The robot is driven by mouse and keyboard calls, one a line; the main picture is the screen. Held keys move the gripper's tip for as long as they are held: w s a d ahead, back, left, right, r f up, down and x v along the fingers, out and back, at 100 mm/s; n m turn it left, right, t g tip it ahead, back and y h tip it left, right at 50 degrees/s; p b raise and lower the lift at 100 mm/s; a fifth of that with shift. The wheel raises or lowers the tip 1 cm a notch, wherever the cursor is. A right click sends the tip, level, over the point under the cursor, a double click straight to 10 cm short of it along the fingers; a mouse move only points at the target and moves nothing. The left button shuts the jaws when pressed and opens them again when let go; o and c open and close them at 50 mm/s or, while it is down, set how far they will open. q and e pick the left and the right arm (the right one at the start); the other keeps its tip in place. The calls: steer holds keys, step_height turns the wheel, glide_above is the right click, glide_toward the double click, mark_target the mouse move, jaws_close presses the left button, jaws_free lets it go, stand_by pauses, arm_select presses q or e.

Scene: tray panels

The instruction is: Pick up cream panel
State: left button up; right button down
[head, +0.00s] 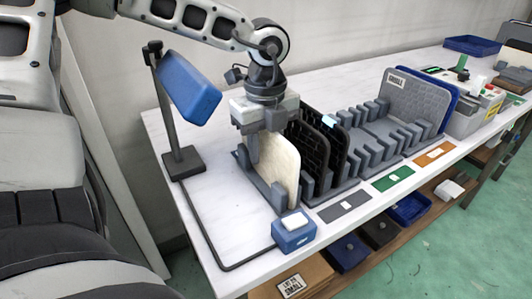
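The cream panel (280,172) stands upright in the near-left end of the grey slotted rack (262,188) on the white table. My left gripper (264,138) points down at the panel's top edge, coming from above. One finger shows on the panel's left side; the other finger is hidden or hard to make out, so I cannot tell whether they grip it. The panel's lower edge is still down in the rack. My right gripper is not in view.
Dark panels (323,140) stand just right of the cream one. Grey and blue panels (416,100) stand at the rack's far end. A blue lamp-like device (188,95) on a post stands left, and a blue box (293,232) with a cable sits in front.

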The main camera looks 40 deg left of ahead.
arm_select(q)
jaws_close()
steer(key=shift+r, duration=0.1)
